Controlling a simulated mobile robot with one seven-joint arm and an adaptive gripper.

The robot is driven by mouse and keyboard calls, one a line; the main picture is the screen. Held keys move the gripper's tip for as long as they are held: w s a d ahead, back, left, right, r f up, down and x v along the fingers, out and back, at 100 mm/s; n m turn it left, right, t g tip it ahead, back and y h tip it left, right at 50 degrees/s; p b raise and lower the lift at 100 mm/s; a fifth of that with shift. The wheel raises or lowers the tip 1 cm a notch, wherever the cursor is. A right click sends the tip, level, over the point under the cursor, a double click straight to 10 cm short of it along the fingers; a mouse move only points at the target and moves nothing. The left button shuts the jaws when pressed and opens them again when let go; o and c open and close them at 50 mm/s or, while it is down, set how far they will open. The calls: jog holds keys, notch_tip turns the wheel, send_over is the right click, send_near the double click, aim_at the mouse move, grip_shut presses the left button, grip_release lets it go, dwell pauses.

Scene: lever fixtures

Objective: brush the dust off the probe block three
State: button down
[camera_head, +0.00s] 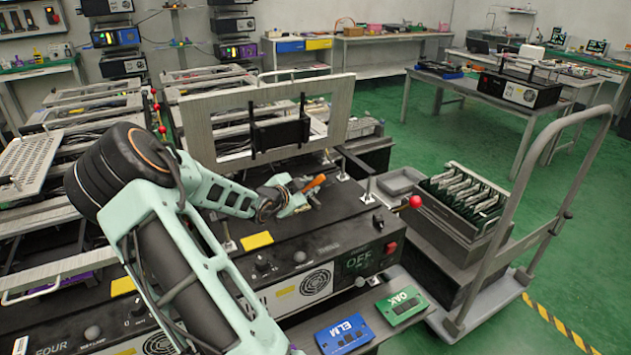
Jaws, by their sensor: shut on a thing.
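My gripper (306,189) is low over the black top of the middle bench unit (335,228). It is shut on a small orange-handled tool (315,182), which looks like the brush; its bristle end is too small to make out. I cannot tell whether this is probe block three, as no such label is readable. Any dust is too fine to see. My arm hides part of the unit's left side.
A red-knobbed lever (415,202) sticks out at the unit's right. The unit's front shows OFF. A blue ELM plate (343,336) and green OAK plate (402,306) lie in front. A trolley (495,296) with a rack of boards (465,192) stands right; green floor is open beyond.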

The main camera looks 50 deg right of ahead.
jog(key=shift+w+a+p, duration=0.3)
jog(key=shift+a+p, duration=0.25)
jog(key=shift+a, duration=0.25)
jog(key=shift+w+a+p, duration=0.25)
jog(key=shift+a+p, duration=0.3)
jog(key=shift+a, duration=0.25)
jog(key=shift+w+a+f, duration=0.1)
jog(key=shift+a+f, duration=0.1)
jog(key=shift+a, duration=0.35)
jog(key=shift+r+p, duration=0.1)
jog(key=shift+p, duration=0.2)
notch_tip(320, 180, up, 9)
jog(key=p, duration=0.7)
jog(key=shift+d, duration=0.1)
